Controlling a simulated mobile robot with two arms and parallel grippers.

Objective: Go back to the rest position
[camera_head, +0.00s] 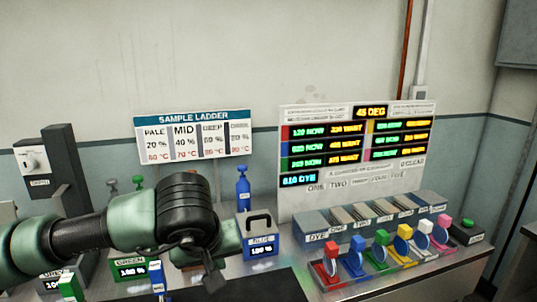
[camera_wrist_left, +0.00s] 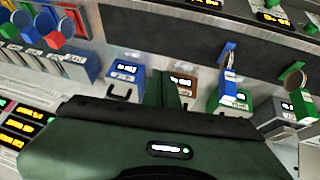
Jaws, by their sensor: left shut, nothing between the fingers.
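My left arm comes in from the left in the head view, and my left gripper (camera_head: 212,272) hangs in front of the bench, left of the blue-labelled box (camera_head: 261,242). The gripper is shut and empty. In the left wrist view its closed fingers (camera_wrist_left: 168,92) stick up past the green gripper body, between the blue box (camera_wrist_left: 123,78) and a green box (camera_wrist_left: 236,104). They hide part of a brown box (camera_wrist_left: 183,84). My right gripper is not in view.
A row of coloured paddles, with a red one (camera_head: 331,262) at the left, stands before grey modules (camera_head: 317,238). A display board (camera_head: 355,190) and a sample ladder sign (camera_head: 194,136) stand behind. A blue bottle (camera_head: 243,188) stands near the blue-labelled box.

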